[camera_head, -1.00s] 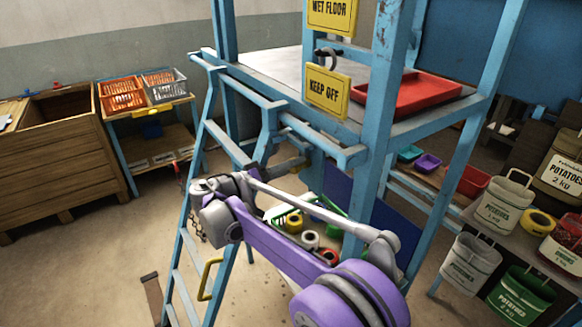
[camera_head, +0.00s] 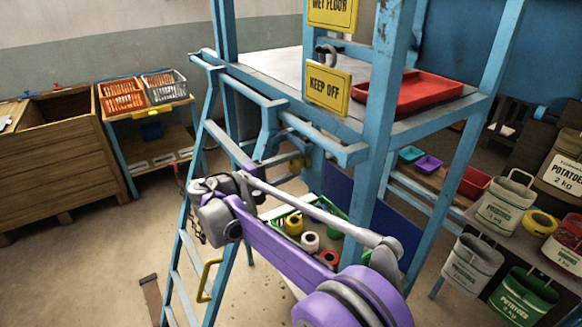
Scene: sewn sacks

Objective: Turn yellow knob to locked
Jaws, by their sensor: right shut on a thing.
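A small yellow knob (camera_head: 297,165) shows behind the blue frame, under the platform edge near the middle of the camera_head view. My right gripper (camera_head: 288,169) is at the knob and shut on it. Its fingers are small and partly hidden by blue rails, so the knob's turn angle and any locked mark cannot be read. My right arm comes in from the bottom right, with a purple link running up-left to a grey joint beside the ladder. My left gripper is not in view.
A blue ladder (camera_head: 187,262) with a yellow loop handle (camera_head: 207,279) stands close to my arm.

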